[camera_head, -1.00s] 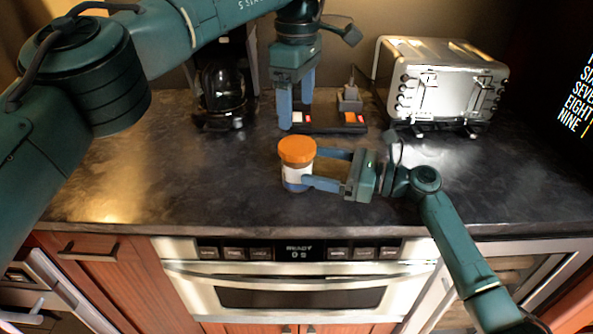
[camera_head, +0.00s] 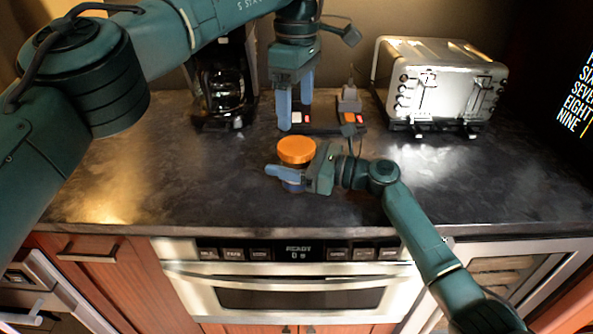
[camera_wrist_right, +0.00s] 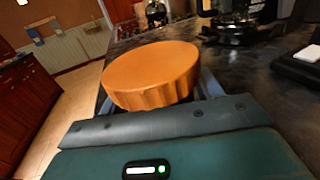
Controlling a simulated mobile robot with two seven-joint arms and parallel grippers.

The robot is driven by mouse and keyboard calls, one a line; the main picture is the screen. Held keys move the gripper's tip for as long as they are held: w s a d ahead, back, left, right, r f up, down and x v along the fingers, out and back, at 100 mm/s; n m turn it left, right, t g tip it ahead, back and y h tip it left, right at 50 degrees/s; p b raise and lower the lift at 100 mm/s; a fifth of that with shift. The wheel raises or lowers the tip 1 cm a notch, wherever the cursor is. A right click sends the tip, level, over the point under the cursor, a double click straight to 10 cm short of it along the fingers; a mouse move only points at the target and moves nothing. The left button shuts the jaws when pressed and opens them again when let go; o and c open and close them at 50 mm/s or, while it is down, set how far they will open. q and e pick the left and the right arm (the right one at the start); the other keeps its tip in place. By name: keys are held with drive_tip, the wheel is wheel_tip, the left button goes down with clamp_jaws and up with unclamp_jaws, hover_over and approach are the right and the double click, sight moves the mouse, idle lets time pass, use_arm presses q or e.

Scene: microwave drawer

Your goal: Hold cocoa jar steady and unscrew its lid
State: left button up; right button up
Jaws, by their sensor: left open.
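The cocoa jar (camera_head: 293,187) stands upright on the dark countertop, with its orange lid (camera_head: 297,150) on top. My right gripper (camera_head: 288,170) is around the jar's body below the lid, with one finger crossing its front and the other hidden behind. I cannot tell whether the fingers press on the jar. In the right wrist view, the lid (camera_wrist_right: 155,72) fills the space ahead of the palm and hides most of the fingers. My left gripper (camera_head: 296,112) points down, open and empty, behind and above the jar, apart from the lid.
The countertop (camera_head: 160,180) left of the jar is clear.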

sight(297, 145)
drive_tip(key=c, duration=1.4)
use_arm(q)
drive_tip(key=m, duration=0.3)
drive_tip(key=shift+m, duration=0.3)
use_arm(e)
clamp_jaws()
use_arm(q)
drive_tip(key=m, duration=0.3)
drive_tip(key=shift+m, duration=0.4)
drive_tip(key=m, duration=0.6)
drive_tip(key=shift+f, duration=3.9)
drive_tip(key=shift+c, duration=0.3)
